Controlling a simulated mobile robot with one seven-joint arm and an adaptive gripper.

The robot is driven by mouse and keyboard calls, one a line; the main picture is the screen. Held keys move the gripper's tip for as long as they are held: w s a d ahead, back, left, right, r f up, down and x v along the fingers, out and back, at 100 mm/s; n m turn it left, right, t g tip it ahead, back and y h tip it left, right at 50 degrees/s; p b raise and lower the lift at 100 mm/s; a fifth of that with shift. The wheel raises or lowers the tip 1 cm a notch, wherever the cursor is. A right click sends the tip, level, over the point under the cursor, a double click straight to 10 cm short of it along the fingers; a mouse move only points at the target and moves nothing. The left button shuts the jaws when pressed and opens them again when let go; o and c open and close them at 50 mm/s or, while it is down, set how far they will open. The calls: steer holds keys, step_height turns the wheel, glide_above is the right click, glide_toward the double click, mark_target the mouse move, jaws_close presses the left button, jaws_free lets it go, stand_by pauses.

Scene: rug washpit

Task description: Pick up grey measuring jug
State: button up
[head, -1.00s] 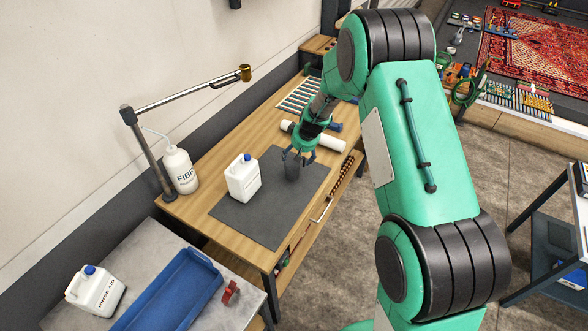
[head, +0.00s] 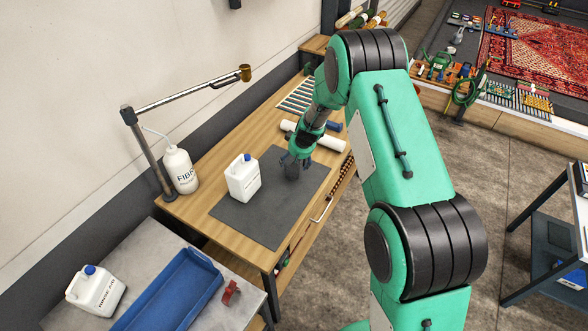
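The grey measuring jug (head: 292,171) stands on the dark mat (head: 262,225) on the wooden bench, seen small in the head view. My gripper (head: 291,161) is right at the jug, coming down over it from behind and above. Its fingers are around or beside the top of the jug and hide part of it. I cannot tell whether the fingers touch the jug or how far apart they are.
A white jug-like canister with a blue cap (head: 243,178) stands on the mat left of my gripper. A white roll (head: 318,138) lies behind. A white bottle (head: 181,169) and a lamp-like arm (head: 150,160) stand at the left. The front of the mat is clear.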

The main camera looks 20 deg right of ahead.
steer(key=shift+x, duration=2.6)
steer(key=shift+s+a, duration=0.1)
steer(key=shift+a, duration=0.05)
steer(key=c, duration=1.1)
